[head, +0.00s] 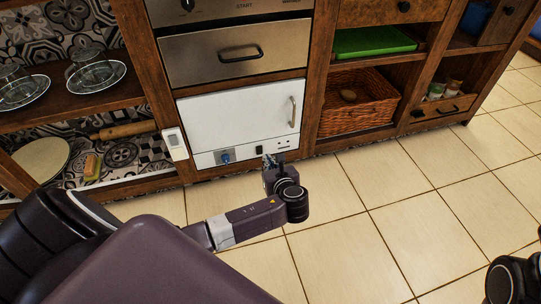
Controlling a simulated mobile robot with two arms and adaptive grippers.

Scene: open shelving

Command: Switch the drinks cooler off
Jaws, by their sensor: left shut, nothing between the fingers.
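The drinks cooler (238,112) is a white-fronted unit with an upright metal handle, set low in the wooden shelving; its door is closed. A pale strip along its bottom carries a blue knob (225,157), a small black switch (259,150) and small dark marks to the right. My left gripper (270,161) is shut and empty, just in front of this strip, near and slightly right of the switch. I cannot tell whether it touches the strip, or which way the switch is set. Of my right arm, only dark parts show at the lower right edge.
A white device (175,143) with a small display is on the post left of the cooler. A steel drawer (237,52) is above. A wicker basket (358,98) and a green tray (372,41) are to the right. The tiled floor (400,215) is clear.

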